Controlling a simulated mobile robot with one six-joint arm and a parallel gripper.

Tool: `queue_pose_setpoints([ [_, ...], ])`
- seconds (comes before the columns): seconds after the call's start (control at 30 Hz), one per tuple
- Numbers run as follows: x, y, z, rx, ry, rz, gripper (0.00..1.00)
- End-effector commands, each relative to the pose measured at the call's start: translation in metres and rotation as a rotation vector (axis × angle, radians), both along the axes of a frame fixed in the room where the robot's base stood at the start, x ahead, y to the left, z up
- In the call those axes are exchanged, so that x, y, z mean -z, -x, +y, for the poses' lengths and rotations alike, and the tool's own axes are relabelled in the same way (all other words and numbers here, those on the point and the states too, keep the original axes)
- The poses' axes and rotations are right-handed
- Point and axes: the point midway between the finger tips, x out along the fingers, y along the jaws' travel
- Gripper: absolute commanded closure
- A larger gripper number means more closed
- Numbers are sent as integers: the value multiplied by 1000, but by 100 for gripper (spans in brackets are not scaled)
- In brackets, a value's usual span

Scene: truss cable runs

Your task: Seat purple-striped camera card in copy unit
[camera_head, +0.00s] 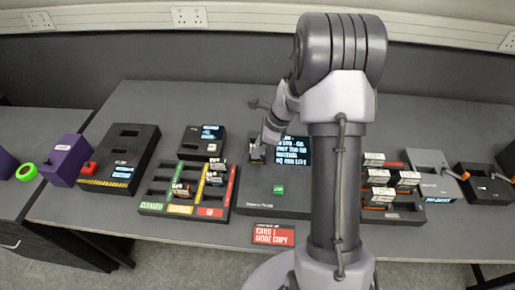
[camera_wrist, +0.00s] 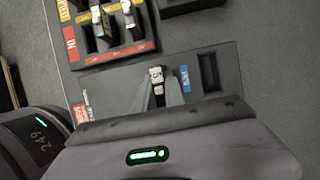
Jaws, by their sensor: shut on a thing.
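My gripper (camera_head: 262,146) is over the upper left of the dark copy unit (camera_head: 262,200), beside its lit screen (camera_head: 292,151). In the wrist view my gripper (camera_wrist: 158,92) is shut on a small dark card with a pale label (camera_wrist: 156,75). The copy unit also shows there (camera_wrist: 112,88), with an empty dark slot (camera_wrist: 209,72) to the right of the held card. I cannot make out a purple stripe on the card. The fingers hide its lower end, so I cannot tell whether it is in a slot or above one.
A sorting tray (camera_head: 155,207) with coloured strips and a few cards stands left of the copy unit. A rack (camera_head: 405,215) with several white-labelled cards stands right, partly behind my arm. A red mode sign (camera_head: 273,235) lies in front. Other dark units line the bench.

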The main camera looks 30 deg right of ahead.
Motion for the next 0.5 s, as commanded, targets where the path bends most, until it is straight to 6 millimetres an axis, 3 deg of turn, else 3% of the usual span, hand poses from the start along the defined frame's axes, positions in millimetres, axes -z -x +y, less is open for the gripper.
queue_pose_setpoints([
  [0.5,6,0,0,0,0,0,100],
])
